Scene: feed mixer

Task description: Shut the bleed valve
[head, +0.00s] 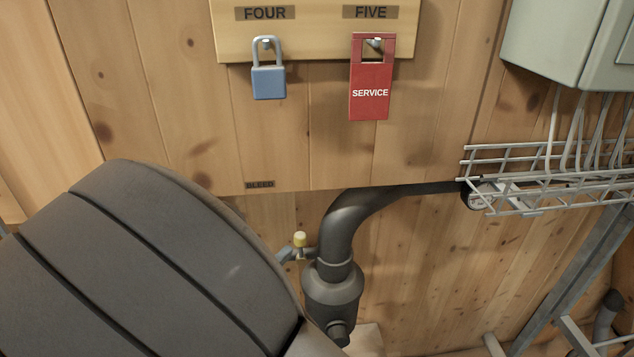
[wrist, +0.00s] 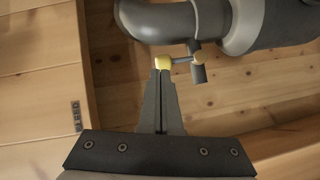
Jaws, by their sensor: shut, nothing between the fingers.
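The bleed valve (head: 298,254) is a small fitting on the side of a dark pipe, low behind my arm in the head view. I cannot tell whether the tips touch the knob.
The dark pipe (head: 347,222) bends above a canister (head: 333,288) right beside the valve. A "BLEED" label (head: 260,185) is on the wood panel above. A blue padlock (head: 268,80) and red SERVICE tag (head: 370,90) hang higher up. A wire tray (head: 550,175) is at right.

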